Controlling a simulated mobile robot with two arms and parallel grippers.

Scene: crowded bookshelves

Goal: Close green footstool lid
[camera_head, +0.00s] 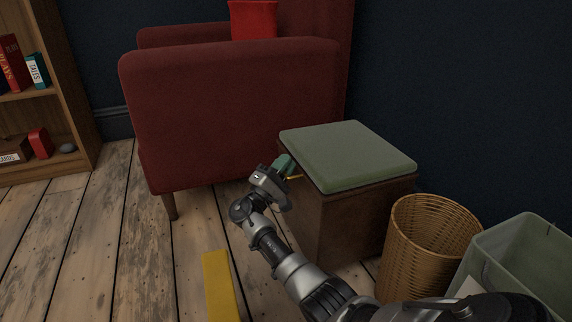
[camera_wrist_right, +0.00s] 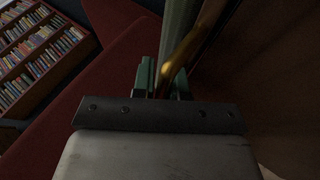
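The footstool (camera_head: 345,225) is a dark brown box with a green padded lid (camera_head: 345,152). The lid lies about level on top of the box; I cannot tell whether a small gap is left under its edge. A gold strap (camera_head: 294,177) sticks out at the lid's left side. My right gripper (camera_head: 284,164) is at that side, close to the strap. In the right wrist view its green fingertips (camera_wrist_right: 163,78) are apart, with the gold strap (camera_wrist_right: 190,45) running between them. Whether they pinch it is not clear. My left gripper is not in view.
A red armchair (camera_head: 235,115) stands behind and left of the footstool. A wicker basket (camera_head: 425,245) and a pale green bin (camera_head: 525,255) stand to its right. A yellow object (camera_head: 218,285) lies on the floor. A bookshelf (camera_head: 75,100) is at far left, with open floor before it.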

